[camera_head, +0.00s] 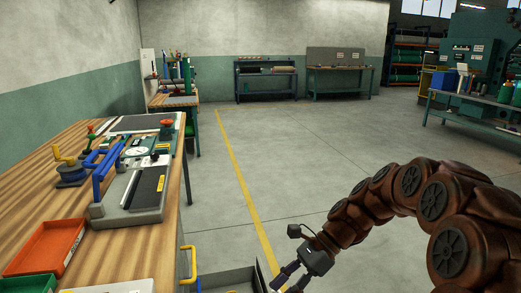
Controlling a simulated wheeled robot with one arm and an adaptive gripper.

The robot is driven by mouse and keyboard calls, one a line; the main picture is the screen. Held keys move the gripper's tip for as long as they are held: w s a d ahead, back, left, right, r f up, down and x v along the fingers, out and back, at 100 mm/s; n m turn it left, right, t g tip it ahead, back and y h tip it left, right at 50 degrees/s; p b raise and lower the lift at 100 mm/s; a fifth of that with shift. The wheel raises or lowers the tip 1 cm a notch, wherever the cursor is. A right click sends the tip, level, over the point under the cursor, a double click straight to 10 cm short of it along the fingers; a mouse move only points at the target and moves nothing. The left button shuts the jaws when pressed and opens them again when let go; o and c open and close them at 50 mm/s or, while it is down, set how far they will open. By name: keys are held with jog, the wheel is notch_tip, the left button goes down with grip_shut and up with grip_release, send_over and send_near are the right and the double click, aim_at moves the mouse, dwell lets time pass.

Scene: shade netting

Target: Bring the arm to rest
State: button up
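My brown, jointed arm (385,196) reaches in from the right edge and bends down to the lower middle of the head view. My gripper (284,287) is at its end, low in the picture near the bottom edge. Its two dark fingers point down and left and stand apart, with nothing seen between them. The gripper shows beside an open grey drawer (235,281) at the workbench's right side. I cannot tell whether it is above or in front of the drawer. The fingertips lie close to the frame's edge.
A wooden workbench (128,246) on the left bears tools, a grey fixture (149,213), a red tray (47,247) and a green tray (28,286). A yellow handle (190,262) juts from its side. Open floor (290,150) lies ahead; benches stand far off.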

jog(key=s+d+r+n+t+h+p, duration=0.1)
jog(key=s+d+r+n+h+p, duration=0.2)
jog(key=s, duration=0.5)
jog(key=s+d+r+n+h+p, duration=0.3)
jog(key=s+d+r+n+p, duration=0.2)
jog(key=s+r+n+p, duration=0.1)
jog(key=s+d+r+n+t+h+p, duration=0.1)
jog(key=s+d+r+n+h+p, duration=0.2)
jog(key=s, duration=0.8)
notch_tip(320, 180, up, 2)
jog(key=d+n+p, duration=0.1)
jog(key=d+n, duration=0.1)
jog(key=n, duration=0.1)
jog(key=shift+t, duration=0.3)
